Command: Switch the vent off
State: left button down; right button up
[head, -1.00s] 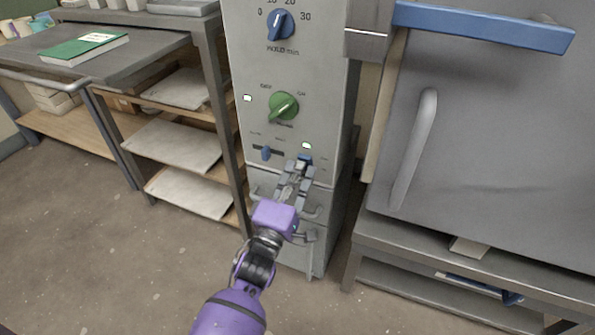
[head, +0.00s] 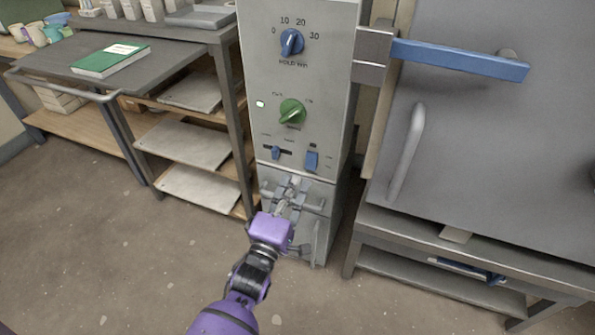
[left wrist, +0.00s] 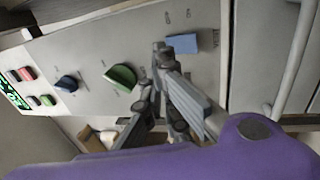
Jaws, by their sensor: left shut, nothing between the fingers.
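The blue rocker switch (head: 311,161) sits at the lower right of the grey control panel (head: 272,80). The small lamp (head: 312,145) above it is dark. The switch also shows in the left wrist view (left wrist: 182,43), just right of the fingertips; its lettering is too small to read. My left gripper (head: 291,184) is shut and empty, in front of the cabinet below the panel controls and apart from the switch in the head view. Its fingers show in the left wrist view (left wrist: 163,50). My right gripper is out of view.
A green knob (head: 292,111), a blue slider (head: 276,152) and a blue dial (head: 291,41) share the panel. A lit lamp (head: 260,104) is left of the green knob. A grey door with a handle (head: 407,150) stands right; a shelf rack (head: 185,145) stands left.

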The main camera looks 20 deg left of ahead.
pick_arm(q)
jog(key=shift+s+r+p, duration=0.15)
jog(key=shift+s+p, duration=0.25)
jog(key=shift+s, duration=2.3)
